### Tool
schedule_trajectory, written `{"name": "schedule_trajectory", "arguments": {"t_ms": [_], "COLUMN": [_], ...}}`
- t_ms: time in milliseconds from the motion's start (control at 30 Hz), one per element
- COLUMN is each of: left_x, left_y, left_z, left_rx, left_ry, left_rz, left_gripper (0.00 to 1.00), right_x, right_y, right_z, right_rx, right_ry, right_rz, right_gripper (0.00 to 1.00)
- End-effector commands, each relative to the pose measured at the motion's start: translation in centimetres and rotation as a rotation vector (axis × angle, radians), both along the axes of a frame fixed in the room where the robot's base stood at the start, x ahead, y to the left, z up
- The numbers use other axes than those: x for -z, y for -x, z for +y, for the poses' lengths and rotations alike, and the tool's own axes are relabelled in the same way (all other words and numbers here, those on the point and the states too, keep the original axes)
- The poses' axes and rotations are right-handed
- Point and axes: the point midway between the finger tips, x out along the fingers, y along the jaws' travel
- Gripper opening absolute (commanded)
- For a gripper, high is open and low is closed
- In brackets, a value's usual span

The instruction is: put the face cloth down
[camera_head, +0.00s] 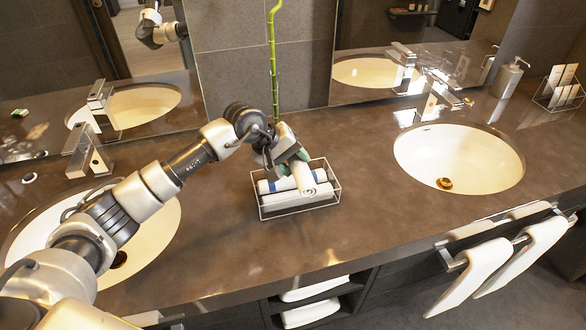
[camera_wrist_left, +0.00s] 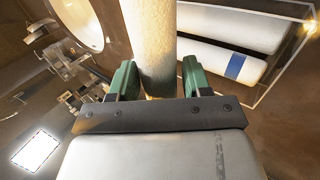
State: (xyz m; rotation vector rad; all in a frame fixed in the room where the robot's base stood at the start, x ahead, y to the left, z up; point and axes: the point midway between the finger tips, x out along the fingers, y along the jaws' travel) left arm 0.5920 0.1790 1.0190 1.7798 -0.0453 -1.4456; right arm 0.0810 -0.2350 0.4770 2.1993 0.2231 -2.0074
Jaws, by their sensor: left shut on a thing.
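My left gripper (camera_head: 290,160) is shut on a rolled white face cloth (camera_head: 304,178), low by the clear tray (camera_head: 298,208) on the counter. In the left wrist view the roll (camera_wrist_left: 150,40) runs upward from between the green fingertips (camera_wrist_left: 158,80). In that view it lies beside the tray's rolls; in the head view it overlaps the tray's right part. I cannot tell whether it touches the tray or the rolls. Other white rolls (camera_wrist_left: 240,25) lie in the tray, one with a blue band (camera_wrist_left: 235,66). My gripper partly hides the tray. My right gripper is not in view.
A green bamboo stalk (camera_head: 273,60) stands behind the tray. Sinks lie left (camera_head: 150,215) and right (camera_head: 460,158), with faucets (camera_head: 90,150) behind. A soap dispenser (camera_head: 509,78) and a card holder (camera_head: 561,88) stand at far right. Counter between tray and right sink is clear.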

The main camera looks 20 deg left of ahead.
Motion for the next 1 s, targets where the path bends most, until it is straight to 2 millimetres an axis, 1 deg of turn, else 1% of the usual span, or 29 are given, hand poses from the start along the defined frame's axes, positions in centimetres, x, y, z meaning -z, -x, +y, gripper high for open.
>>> {"name": "schedule_trajectory", "arguments": {"t_ms": [167,300,400,667,1000], "left_x": [0.9,2.8,4.0,4.3,5.0], "left_y": [-0.2,-0.2,-0.2,-0.2,-0.2], "left_z": [0.1,0.1,0.1,0.1,0.1], "left_rx": [0.0,-0.001,-0.001,0.0,0.001], "left_ry": [0.0,0.002,0.0,0.0,0.0], "left_rz": [0.002,0.005,0.002,-0.002,0.0], "left_gripper": [0.3,0.3,0.3,0.3,0.3], "right_x": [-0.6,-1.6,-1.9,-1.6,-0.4], "right_y": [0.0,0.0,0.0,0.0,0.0], "right_z": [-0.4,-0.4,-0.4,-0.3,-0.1], "right_rx": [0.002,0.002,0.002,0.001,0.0], "right_ry": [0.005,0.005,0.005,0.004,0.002], "right_rz": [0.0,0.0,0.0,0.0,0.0], "right_gripper": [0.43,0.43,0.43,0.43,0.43]}}
